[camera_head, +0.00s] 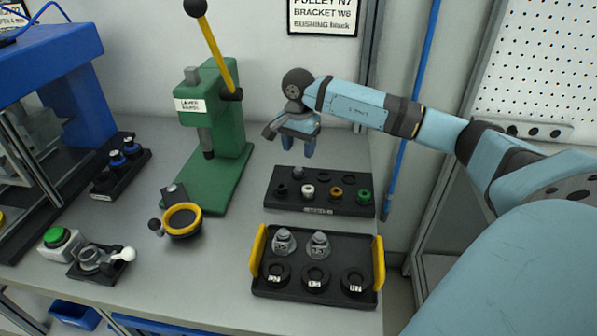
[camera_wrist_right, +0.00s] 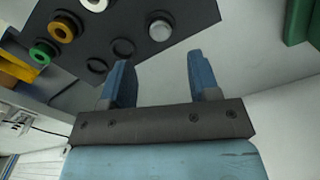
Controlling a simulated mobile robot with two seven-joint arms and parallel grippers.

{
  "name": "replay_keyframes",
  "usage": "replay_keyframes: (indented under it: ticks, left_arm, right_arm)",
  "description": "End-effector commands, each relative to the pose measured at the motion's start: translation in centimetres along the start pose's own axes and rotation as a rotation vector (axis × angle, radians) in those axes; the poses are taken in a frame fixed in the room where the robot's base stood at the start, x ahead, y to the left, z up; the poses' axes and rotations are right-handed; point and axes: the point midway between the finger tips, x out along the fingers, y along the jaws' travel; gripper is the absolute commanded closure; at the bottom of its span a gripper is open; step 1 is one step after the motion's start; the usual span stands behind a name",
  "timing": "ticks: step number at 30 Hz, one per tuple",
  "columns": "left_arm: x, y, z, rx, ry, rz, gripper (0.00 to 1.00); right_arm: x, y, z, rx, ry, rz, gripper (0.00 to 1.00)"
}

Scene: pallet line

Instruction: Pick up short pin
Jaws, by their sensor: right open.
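A grey, round-topped pin (camera_head: 298,173) stands in the back row of a black holder (camera_head: 285,203) in the head view. I take it for the short pin, though its length is hard to judge. It shows as a light grey disc (camera_wrist_right: 159,30) at the top of the right wrist view. My right gripper (camera_head: 296,146) is open and empty, above and behind the holder. In the right wrist view its two blue fingers (camera_wrist_right: 159,75) are apart, with the pin beyond them and not between them. My left gripper is not in view.
The holder also bears black, white (camera_head: 308,190), orange (camera_head: 336,193) and green (camera_head: 364,195) rings, with empty sockets behind. A yellow-handled tray (camera_head: 335,238) with pulleys and brackets lies in front. A green press (camera_head: 224,140) stands to the left.

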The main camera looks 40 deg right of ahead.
Motion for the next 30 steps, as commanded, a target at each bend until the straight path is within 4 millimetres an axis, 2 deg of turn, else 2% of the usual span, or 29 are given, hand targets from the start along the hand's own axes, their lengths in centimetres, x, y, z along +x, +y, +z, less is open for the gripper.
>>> replay_keyframes:
  ticks: [3,10,18,25,26,30]
  left_arm:
    - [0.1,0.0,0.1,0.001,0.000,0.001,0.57]
    - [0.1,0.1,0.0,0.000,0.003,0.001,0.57]
    - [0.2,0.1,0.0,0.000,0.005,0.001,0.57]
    - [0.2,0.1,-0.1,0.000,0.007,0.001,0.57]
    - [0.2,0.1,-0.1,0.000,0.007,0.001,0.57]
    - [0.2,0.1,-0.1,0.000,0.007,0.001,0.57]
  right_arm:
    - [1.3,0.0,0.0,0.000,0.000,0.000,0.44]
    - [2.7,0.0,0.1,0.000,-0.001,0.001,0.44]
    - [6.5,0.1,0.1,0.001,-0.003,0.000,0.44]
    - [6.8,0.0,0.1,0.000,-0.001,-0.002,0.44]
    - [6.8,0.0,0.1,0.000,-0.001,-0.002,0.47]
    - [6.8,0.0,0.1,0.000,-0.001,-0.002,0.79]
